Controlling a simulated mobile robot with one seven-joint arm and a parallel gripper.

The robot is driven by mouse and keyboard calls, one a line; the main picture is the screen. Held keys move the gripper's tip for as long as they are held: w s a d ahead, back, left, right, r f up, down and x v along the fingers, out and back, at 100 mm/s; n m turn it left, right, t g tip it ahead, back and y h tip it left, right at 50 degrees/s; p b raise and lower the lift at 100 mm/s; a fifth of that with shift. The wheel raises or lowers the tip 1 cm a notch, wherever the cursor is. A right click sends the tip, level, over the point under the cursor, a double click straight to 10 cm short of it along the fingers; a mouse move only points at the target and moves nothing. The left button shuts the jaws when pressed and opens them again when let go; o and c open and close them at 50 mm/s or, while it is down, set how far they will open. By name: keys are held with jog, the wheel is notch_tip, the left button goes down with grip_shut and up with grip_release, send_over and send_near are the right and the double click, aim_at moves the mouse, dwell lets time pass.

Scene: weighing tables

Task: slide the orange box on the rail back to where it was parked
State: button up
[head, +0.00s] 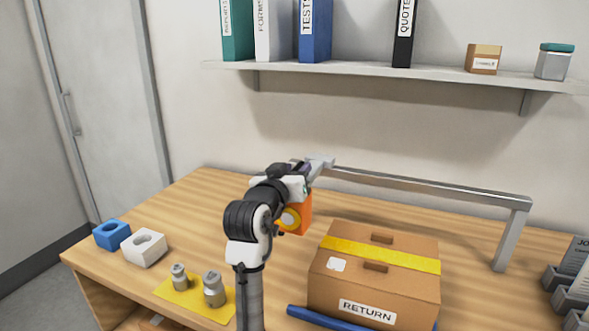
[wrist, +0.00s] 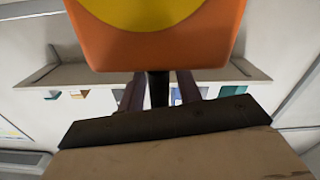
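The orange box (head: 304,218) has a yellow round disc on its face and is at the left end of the grey rail (head: 430,187), partly hidden behind my arm. In the wrist view the orange box (wrist: 165,52) fills the top, close to the camera. My gripper (wrist: 160,88) has two fingers spread apart beneath the box's edge in the picture. The fingertips are hidden behind the box.
Blue (head: 112,234) and white (head: 144,247) blocks and two metal weights (head: 214,288) stand on the left of the table. A shelf (head: 400,77) with binders hangs above.

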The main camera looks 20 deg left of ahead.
grip_shut()
jog(key=shift+d, duration=0.1)
dwell(0.4)
